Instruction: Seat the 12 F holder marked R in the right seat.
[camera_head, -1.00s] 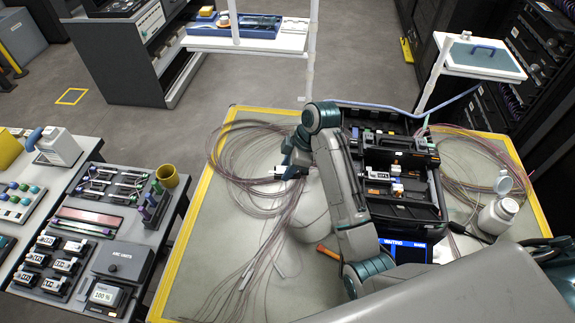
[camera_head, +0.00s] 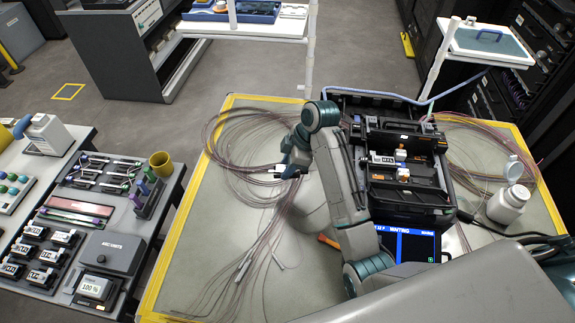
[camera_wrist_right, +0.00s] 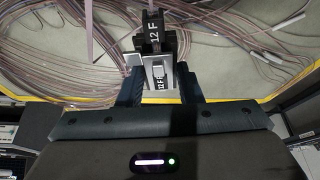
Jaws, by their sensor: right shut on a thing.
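My right gripper (camera_head: 287,171) is at the left of the fusion splicer, above the loose fibre coils. In the right wrist view, the right gripper (camera_wrist_right: 160,92) is shut on a silver and black holder (camera_wrist_right: 158,76) marked 12 F. I cannot make out an R. The splicer (camera_head: 402,190) sits open in its black case, with a white-labelled black piece (camera_head: 381,159) at its left side. I cannot tell the state of the right seat. My left gripper is not in view.
Fibre coils (camera_head: 245,150) cover the mat's left part, and more coils lie right of the case. A white bottle (camera_head: 508,204) stands at the right. The lit splicer screen (camera_head: 408,244) reads WAITING.

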